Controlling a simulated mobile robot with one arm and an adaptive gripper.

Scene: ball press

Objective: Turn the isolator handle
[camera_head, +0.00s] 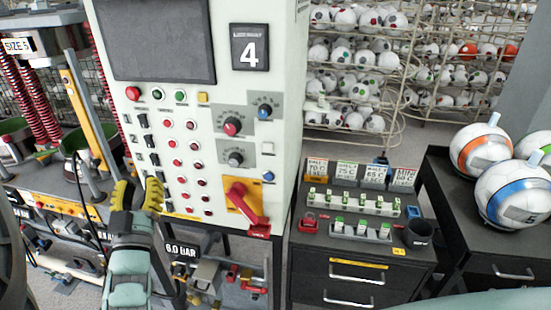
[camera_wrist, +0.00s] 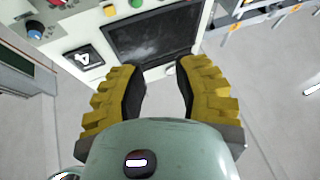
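The isolator handle (camera_head: 244,201) is a red lever on a yellow plate, low on the right side of the white control cabinet (camera_head: 272,120). It slants from upper left to lower right. My gripper (camera_head: 138,194) has yellow ribbed fingers and is to the left of the handle, apart from it, in front of the cabinet's lower left part. In the wrist view my gripper (camera_wrist: 162,90) has its fingers spread with nothing between them. The wrist view shows the cabinet's dark screen (camera_wrist: 152,42) and the number 4 plate (camera_wrist: 84,57), but I cannot make out the handle there.
Buttons, switches and knobs (camera_head: 232,126) cover the panel above the handle. A black cart (camera_head: 345,270) with small bottles stands at the right, and a dark table with balls (camera_head: 515,195) beyond it. A yellow bar (camera_head: 82,112) and red springs are at the left.

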